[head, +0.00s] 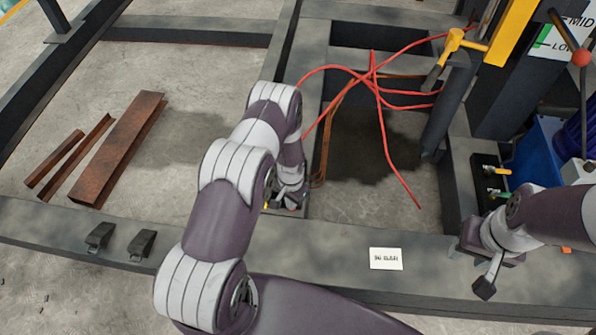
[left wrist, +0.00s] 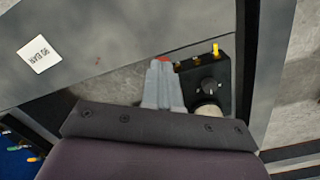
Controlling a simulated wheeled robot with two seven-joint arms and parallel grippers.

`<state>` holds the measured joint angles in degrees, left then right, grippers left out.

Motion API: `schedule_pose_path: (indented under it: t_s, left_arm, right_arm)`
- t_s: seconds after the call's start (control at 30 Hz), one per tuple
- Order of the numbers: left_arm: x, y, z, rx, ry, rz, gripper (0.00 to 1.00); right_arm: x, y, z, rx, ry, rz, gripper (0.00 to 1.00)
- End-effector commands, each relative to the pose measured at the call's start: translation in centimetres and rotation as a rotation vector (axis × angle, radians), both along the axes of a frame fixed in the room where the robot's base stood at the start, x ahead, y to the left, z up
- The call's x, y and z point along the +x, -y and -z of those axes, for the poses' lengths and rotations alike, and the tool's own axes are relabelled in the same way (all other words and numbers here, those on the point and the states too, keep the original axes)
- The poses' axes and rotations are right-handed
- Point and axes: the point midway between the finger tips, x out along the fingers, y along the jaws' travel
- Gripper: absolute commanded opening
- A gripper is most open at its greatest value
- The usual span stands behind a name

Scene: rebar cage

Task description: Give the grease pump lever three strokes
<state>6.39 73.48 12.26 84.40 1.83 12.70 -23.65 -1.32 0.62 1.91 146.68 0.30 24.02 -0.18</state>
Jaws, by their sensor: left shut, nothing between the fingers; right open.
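A thin lever with a red ball knob (head: 580,57) stands upright at the right edge, near the blue housing (head: 537,150); I take it for the grease pump lever, but its base is partly hidden. My right gripper (head: 484,268) is open and empty over the front beam, below and left of the lever and apart from it. My left gripper (head: 290,200) is mostly hidden by its own arm in the head view. In the left wrist view the left gripper (left wrist: 162,72) has its grey fingers together, empty, beside a black control box (left wrist: 207,85) with a knob.
Red hoses (head: 375,85) loop over the middle opening. A yellow handle (head: 455,40) juts from the post. Black valve blocks (head: 490,180) sit left of the blue housing. Rusty steel sections (head: 120,145) lie at left. A white label (head: 386,259) is on the front beam.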

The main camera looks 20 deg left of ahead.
Motion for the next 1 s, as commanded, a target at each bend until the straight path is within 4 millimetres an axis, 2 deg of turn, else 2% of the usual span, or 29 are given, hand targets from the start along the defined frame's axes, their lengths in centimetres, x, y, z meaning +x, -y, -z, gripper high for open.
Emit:
schedule_pose_path:
  t_s: [0.37,0.63,1.0]
  left_arm:
    - [-0.1,0.0,0.4,0.0,0.0,0.0,0.0]
    - [-0.6,0.2,1.7,0.0,-0.001,0.0,0.0]
    - [-0.7,0.2,1.9,0.0,0.0,0.0,0.0]
  right_arm:
    - [0.0,0.0,0.3,0.0,0.0,0.0,0.43]
    - [0.0,0.0,1.2,0.0,0.0,0.0,0.43]
    - [0.0,0.0,1.4,0.0,0.0,0.0,0.43]
